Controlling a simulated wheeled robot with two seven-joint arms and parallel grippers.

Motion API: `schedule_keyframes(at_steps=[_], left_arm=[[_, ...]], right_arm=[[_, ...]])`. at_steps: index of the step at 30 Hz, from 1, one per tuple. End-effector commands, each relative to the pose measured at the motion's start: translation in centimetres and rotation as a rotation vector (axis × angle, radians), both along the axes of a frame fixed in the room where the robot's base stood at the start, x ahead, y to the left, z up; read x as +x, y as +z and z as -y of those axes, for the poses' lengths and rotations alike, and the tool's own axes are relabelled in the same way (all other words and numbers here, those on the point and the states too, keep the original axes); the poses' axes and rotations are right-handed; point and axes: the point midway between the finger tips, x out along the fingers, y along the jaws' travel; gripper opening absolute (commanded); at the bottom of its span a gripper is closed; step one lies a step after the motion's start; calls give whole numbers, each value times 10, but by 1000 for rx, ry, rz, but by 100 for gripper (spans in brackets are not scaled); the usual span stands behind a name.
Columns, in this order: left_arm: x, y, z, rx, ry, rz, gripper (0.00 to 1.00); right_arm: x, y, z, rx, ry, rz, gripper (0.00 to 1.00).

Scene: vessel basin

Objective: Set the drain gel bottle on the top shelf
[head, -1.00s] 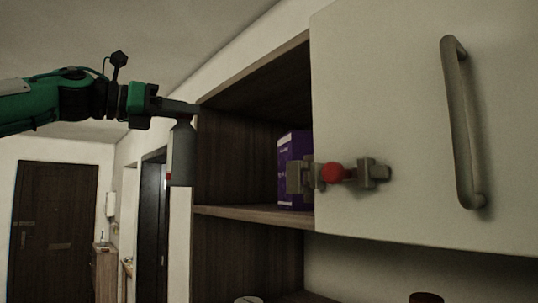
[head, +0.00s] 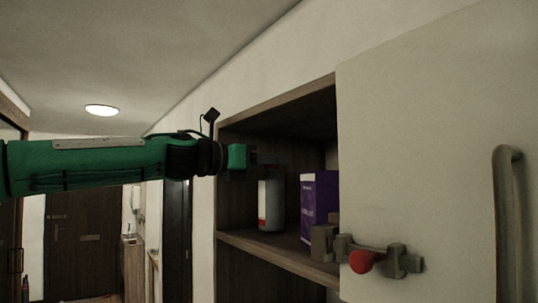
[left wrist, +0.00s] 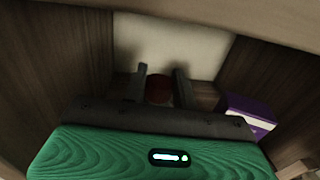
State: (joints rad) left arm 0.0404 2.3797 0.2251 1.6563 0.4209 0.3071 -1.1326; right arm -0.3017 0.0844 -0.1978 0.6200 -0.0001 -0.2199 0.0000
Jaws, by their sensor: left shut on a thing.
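The drain gel bottle (head: 271,207), grey-white with a red mark on its label, is upright inside the open cabinet bay, over the top shelf (head: 272,252). Its base is close to the board; I cannot tell whether it touches. My left gripper (head: 268,160) is shut on the bottle's top, reaching in from the left. In the left wrist view, the red-brown cap (left wrist: 159,88) sits between the two fingers (left wrist: 160,78). The lower bottle is hidden there. My right gripper is out of view.
A purple box (head: 320,199) stands on the shelf just right of the bottle, also seen in the left wrist view (left wrist: 250,112). The pale cabinet door (head: 430,150) covers the right side, with a latch with a red knob (head: 363,262) and a handle (head: 505,220).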

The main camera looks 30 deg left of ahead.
Motion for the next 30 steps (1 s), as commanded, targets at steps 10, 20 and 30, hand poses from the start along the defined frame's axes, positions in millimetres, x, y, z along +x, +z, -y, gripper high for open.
schedule_keyframes(at_steps=[10,20,30], left_arm=[[0,-6,0,0,0,1,0],[0,-10,0,1,0,0,50],[-3,-7,-1,1,0,2,50]], right_arm=[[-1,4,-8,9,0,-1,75],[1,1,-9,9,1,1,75],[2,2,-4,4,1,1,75]])
